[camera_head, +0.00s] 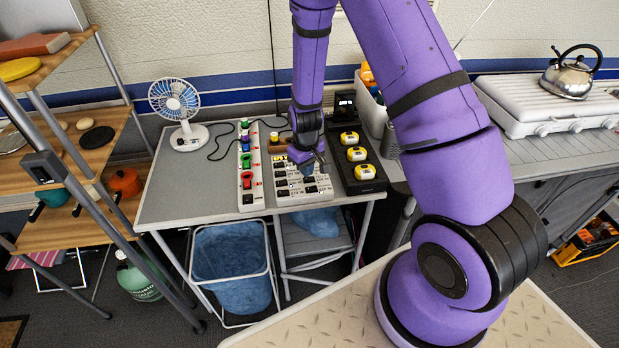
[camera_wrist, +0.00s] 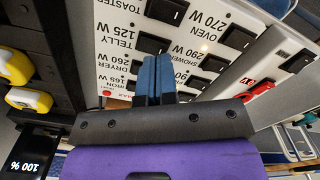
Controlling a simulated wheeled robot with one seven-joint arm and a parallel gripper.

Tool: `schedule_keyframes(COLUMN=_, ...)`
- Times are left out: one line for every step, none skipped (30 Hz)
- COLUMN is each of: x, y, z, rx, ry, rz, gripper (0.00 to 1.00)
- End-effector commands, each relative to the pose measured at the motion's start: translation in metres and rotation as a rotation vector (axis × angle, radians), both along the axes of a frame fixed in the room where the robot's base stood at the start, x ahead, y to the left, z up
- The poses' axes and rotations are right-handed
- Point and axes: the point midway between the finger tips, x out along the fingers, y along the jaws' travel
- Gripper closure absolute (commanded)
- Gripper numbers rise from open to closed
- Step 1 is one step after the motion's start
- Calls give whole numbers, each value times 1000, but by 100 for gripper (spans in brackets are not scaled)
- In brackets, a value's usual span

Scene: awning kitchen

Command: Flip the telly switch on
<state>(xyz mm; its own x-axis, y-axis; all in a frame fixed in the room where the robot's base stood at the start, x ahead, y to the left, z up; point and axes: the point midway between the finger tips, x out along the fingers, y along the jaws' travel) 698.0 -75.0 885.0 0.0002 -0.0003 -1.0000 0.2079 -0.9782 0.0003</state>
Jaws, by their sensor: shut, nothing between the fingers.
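The white switch panel (camera_head: 318,196) lies on the grey table, with rows of black rocker switches. In the wrist view the panel (camera_wrist: 190,22) shows upside-down labels, among them a TELLY 125 W label (camera_wrist: 118,38). A black switch beside that label, the telly switch (camera_wrist: 153,42), sits just beyond my fingertips. My gripper (camera_head: 308,172) points down over the panel. Its blue fingers (camera_wrist: 153,75) are together and empty, and they hide part of the panel. I cannot tell whether they touch it, or which way the telly switch is set.
A strip with coloured plugs (camera_head: 247,178) lies left of the panel. A black tray with yellow devices (camera_head: 358,154) lies to the right. A small fan (camera_head: 176,105) stands at the table's back left. A blue bin (camera_head: 232,268) is below. A kettle (camera_head: 571,75) stands on the stove.

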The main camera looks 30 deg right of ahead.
Motion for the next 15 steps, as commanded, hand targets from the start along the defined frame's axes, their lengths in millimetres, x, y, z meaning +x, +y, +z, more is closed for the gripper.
schedule_keyframes(x=0, y=0, z=-1, rx=0, ry=0, rz=0, gripper=100)
schedule_keyframes(x=0, y=0, z=-1, rx=0, ry=0, rz=0, gripper=100)
schedule_keyframes(x=0, y=0, z=-2, rx=0, ry=0, rz=0, gripper=100)
schedule_keyframes(x=0, y=0, z=-2, rx=0, ry=0, rz=0, gripper=100)
schedule_keyframes(x=0, y=0, z=-2, rx=0, ry=0, rz=0, gripper=100)
schedule_keyframes(x=0, y=0, z=-3, rx=0, ry=0, rz=0, gripper=100)
schedule_keyframes(x=0, y=0, z=-3, rx=0, ry=0, rz=0, gripper=100)
schedule_keyframes(x=0, y=0, z=-4, rx=0, ry=0, rz=0, gripper=100)
schedule_keyframes(x=0, y=0, z=-4, rx=0, ry=0, rz=0, gripper=100)
schedule_keyframes(x=0, y=0, z=-4, rx=0, ry=0, rz=0, gripper=100)
schedule_keyframes(x=0, y=0, z=-5, rx=0, ry=0, rz=0, gripper=100)
schedule_keyframes(x=0, y=0, z=-5, rx=0, ry=0, rz=0, gripper=100)
schedule_keyframes(x=0, y=0, z=-6, rx=0, ry=0, rz=0, gripper=100)
schedule_keyframes(x=0, y=0, z=-6, rx=0, ry=0, rz=0, gripper=100)
schedule_keyframes(x=0, y=0, z=-7, rx=0, ry=0, rz=0, gripper=100)
